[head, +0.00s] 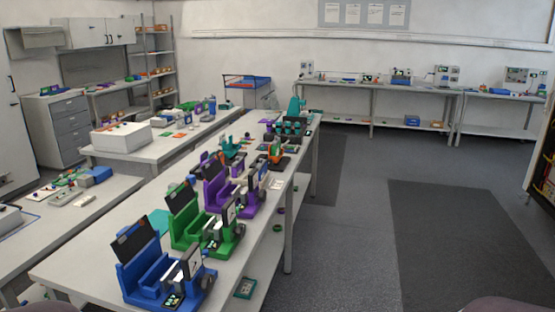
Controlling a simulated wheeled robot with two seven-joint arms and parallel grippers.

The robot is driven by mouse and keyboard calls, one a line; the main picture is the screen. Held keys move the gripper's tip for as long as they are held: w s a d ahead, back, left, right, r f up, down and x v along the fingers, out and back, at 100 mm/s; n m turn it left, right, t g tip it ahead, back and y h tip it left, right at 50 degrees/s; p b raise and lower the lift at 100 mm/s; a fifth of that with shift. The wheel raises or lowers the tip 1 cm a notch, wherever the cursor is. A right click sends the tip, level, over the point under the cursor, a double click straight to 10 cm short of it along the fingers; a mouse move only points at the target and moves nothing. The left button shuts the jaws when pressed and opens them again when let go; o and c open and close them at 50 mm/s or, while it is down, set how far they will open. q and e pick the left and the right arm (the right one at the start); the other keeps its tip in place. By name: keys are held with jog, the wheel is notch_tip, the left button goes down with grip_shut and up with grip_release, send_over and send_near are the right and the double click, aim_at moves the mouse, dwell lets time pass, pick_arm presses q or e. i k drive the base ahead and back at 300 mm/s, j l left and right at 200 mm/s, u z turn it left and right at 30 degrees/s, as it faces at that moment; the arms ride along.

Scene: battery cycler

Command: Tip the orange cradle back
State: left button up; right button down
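A small orange piece of equipment (275,153), which looks like the orange cradle, stands on the long white bench (75,268) toward its far end, near the right edge. It sits on a dark base beyond the purple cradle. It is too small and far to tell how its tilting part stands or whether anything is in it. Neither of my grippers is in view.
Nearer on the bench stand a blue cradle (142,282), a green cradle (181,235) and a purple cradle (214,195). Teal equipment (293,128) stands beyond the orange one. Open floor (350,220) with dark mats (460,240) lies right of the bench.

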aim_at(276, 160)
jog(key=i+l+u, duration=0.1)
jog(key=i+l, duration=0.35)
jog(key=i+l+u, duration=0.15)
jog(key=i+l, duration=0.35)
jog(key=i, duration=0.15)
jog(key=i+l+u, duration=0.1)
jog(key=i+l, duration=0.4)
jog(key=i+l+u, duration=0.1)
jog(key=i+l, duration=0.4)
jog(key=l, duration=0.15)
jog(key=i+l+u, duration=0.15)
jog(key=i+l, duration=0.35)
jog(key=i+l+u, duration=0.1)
jog(key=i+l, duration=0.35)
jog(key=i, duration=0.35)
